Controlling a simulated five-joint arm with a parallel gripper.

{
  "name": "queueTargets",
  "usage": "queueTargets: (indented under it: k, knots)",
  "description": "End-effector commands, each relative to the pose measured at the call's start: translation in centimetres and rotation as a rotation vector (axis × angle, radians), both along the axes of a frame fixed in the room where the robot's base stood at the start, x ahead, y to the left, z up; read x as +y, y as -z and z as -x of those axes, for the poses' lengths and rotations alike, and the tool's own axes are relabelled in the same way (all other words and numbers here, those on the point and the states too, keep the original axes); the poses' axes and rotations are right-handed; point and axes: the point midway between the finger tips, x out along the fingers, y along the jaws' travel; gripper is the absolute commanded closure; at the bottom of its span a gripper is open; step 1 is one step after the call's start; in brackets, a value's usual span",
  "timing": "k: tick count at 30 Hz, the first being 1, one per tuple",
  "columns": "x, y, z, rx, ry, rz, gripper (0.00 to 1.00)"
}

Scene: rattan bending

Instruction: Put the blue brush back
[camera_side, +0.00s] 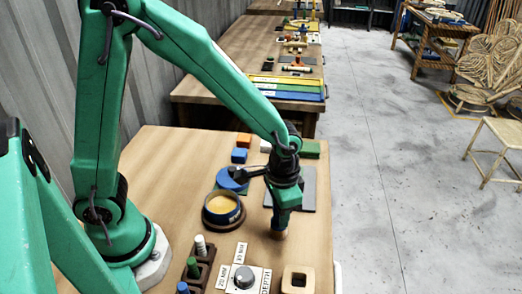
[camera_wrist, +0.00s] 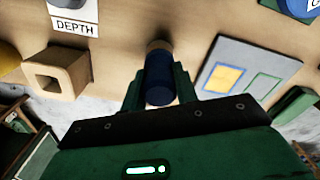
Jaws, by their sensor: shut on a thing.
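My gripper (camera_side: 282,208) points down over the bench, right of the round tub, and is shut on the blue brush (camera_wrist: 159,78). In the wrist view the dark blue body is between the two fingers of my gripper (camera_wrist: 160,88), with a tan end beyond it. A dark rack (camera_side: 197,272) at the front holds upright pieces with white, green and blue tops.
A square wooden block with a hole (camera_side: 298,279) stands at the front right, beside a knob on a white plate (camera_side: 244,279). A grey panel (camera_wrist: 236,72) lies behind. Coloured blocks (camera_side: 239,156) stand farther back.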

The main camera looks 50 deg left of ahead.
Motion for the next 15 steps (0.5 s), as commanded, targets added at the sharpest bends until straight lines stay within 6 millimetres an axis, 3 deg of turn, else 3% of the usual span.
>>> queueTargets:
  k: [14, 15]
  knots:
    - [-0.01, 0.57, 0.0, 0.0, 0.0, 0.0, 0.93]
    - [-0.01, 0.59, 0.0, 0.0, 0.0, 0.0, 0.67]
